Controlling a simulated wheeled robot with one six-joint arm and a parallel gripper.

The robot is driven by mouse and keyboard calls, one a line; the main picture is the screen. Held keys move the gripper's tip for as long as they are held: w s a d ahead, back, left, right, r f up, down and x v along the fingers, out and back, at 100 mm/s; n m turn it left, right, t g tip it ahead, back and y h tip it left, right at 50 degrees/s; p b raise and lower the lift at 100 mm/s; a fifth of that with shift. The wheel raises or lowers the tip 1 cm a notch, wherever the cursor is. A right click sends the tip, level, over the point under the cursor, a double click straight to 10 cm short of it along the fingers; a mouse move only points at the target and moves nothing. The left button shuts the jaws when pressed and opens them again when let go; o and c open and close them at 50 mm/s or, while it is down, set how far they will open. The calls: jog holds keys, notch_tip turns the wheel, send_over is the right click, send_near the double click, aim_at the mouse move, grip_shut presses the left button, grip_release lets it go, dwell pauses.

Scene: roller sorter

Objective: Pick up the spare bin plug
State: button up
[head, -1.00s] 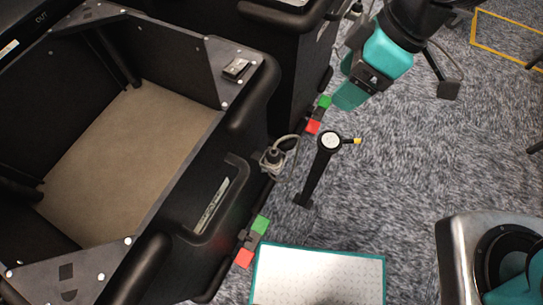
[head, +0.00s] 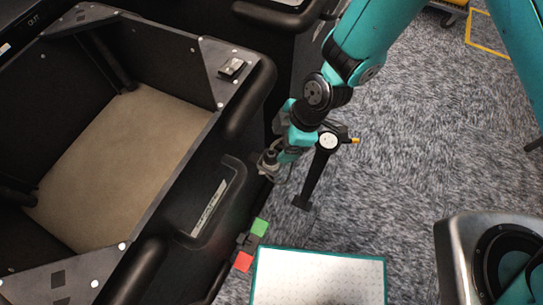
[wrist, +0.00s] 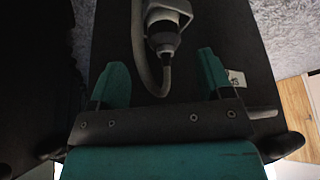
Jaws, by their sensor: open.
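The spare bin plug (head: 268,163) is a grey connector at the outer side of the black bin (head: 168,190), near its right corner. My gripper (head: 284,157) is right beside the plug in the head view and partly covers it. In the wrist view the plug (wrist: 163,32) has a dark collar and a grey cable looping down its left side. My gripper (wrist: 160,70) is open there, with one teal finger on each side below the plug. The plug sits beyond the fingertips, roughly centred between them. Nothing is held.
A black post with a round white top (head: 328,141) and a yellow tip stands just right of my gripper. A white dotted panel (head: 320,277) lies in front. Another black bin (head: 285,15) stands behind.

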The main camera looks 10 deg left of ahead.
aim_at(273, 154)
jog(key=x, duration=0.5)
jog(key=shift+s+a+f+p, duration=0.2)
jog(key=shift+s+a+p, duration=0.1)
jog(key=shift+p, duration=0.05)
jog(key=shift+c, duration=0.5)
jog(key=c, duration=1)
